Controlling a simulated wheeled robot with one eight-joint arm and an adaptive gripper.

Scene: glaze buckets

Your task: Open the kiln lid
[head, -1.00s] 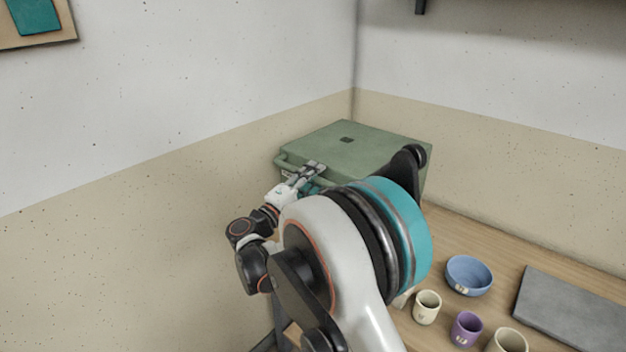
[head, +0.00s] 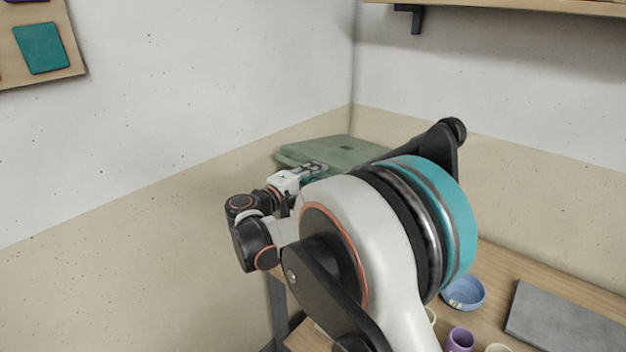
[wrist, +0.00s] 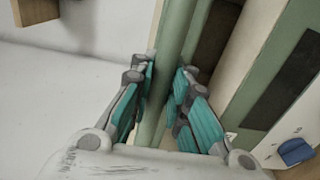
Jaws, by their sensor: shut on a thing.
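The green kiln stands in the room's corner. Its lid (head: 347,148) shows in the head view as a flat green slab, partly hidden behind my arm. My gripper (head: 318,168) is at the lid's front edge. In the wrist view, my gripper (wrist: 168,75) has its teal fingers on both sides of a green handle bar (wrist: 175,35) and is shut on it. Right of the bar, a dark gap (wrist: 212,38) shows beside a cream strip and the kiln's green front (wrist: 268,72), so the lid appears partly raised. Most of the kiln body is hidden in the head view.
A blue bowl (head: 463,293), a purple cup (head: 460,340) and a grey slab (head: 560,325) are on the wooden table, right of my arm. A wall shelf (head: 520,6) is above. Walls are close behind and left of the kiln.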

